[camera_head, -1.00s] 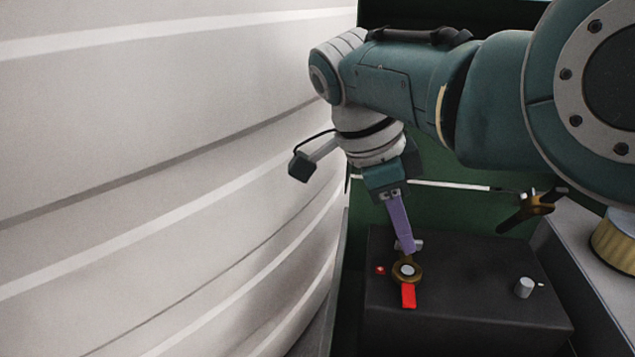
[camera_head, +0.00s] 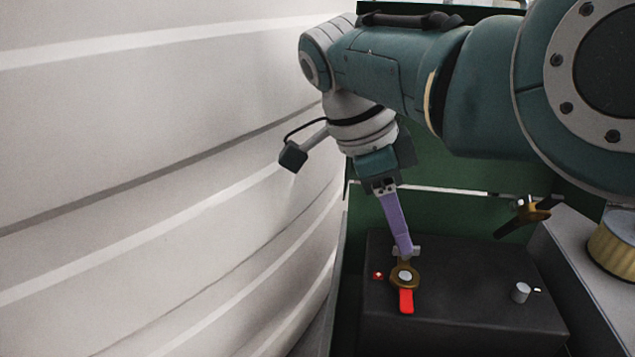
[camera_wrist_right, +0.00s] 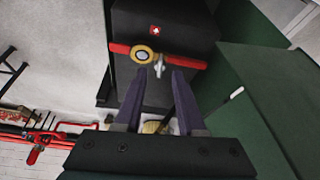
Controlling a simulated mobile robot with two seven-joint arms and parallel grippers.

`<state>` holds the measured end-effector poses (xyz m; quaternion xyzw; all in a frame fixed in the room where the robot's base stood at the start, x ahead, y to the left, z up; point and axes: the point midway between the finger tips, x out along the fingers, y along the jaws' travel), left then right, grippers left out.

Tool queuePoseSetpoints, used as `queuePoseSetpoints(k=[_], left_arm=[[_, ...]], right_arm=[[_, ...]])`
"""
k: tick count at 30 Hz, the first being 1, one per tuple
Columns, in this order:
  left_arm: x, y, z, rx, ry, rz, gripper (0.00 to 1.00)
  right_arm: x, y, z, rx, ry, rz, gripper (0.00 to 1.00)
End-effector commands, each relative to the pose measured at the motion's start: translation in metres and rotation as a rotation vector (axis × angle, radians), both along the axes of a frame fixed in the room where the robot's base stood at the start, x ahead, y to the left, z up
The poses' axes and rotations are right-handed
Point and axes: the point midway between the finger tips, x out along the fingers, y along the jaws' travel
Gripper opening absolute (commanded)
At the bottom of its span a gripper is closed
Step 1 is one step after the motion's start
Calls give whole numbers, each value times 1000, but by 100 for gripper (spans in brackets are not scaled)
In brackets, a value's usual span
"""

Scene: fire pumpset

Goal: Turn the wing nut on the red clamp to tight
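The red clamp (camera_head: 406,300) lies on top of a black box, with a brass ring (camera_head: 405,277) around a pale round centre. In the right wrist view, red arms of the clamp (camera_wrist_right: 118,47) extend from both sides of the brass ring (camera_wrist_right: 145,53). A small silver winged piece, which looks like the wing nut (camera_wrist_right: 159,66), sits beside the ring. My right gripper (camera_wrist_right: 159,73) is open, with its purple fingertips on either side of the wing nut; contact cannot be told. In the head view the right gripper (camera_head: 405,254) points down at it and partly hides it. My left gripper is out of view.
A large pale ribbed wall (camera_head: 150,180) fills the left.

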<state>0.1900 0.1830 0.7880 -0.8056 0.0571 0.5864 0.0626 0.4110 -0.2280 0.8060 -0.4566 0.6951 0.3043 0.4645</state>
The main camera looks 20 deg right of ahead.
Motion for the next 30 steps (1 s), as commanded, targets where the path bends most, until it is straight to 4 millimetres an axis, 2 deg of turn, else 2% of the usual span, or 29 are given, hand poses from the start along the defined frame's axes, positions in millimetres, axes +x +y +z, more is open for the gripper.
queuePoseSetpoints(k=[1,6,12,24,26,30], left_arm=[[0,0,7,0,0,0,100],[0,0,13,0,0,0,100],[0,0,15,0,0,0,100],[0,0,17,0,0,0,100],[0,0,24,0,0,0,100],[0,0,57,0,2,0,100]], right_arm=[[3,5,14,2,-3,2,39],[8,17,45,2,-3,2,39],[11,25,67,1,0,1,39],[11,27,70,3,3,6,39],[9,25,71,14,7,29,39],[-4,20,69,80,30,200,39]])
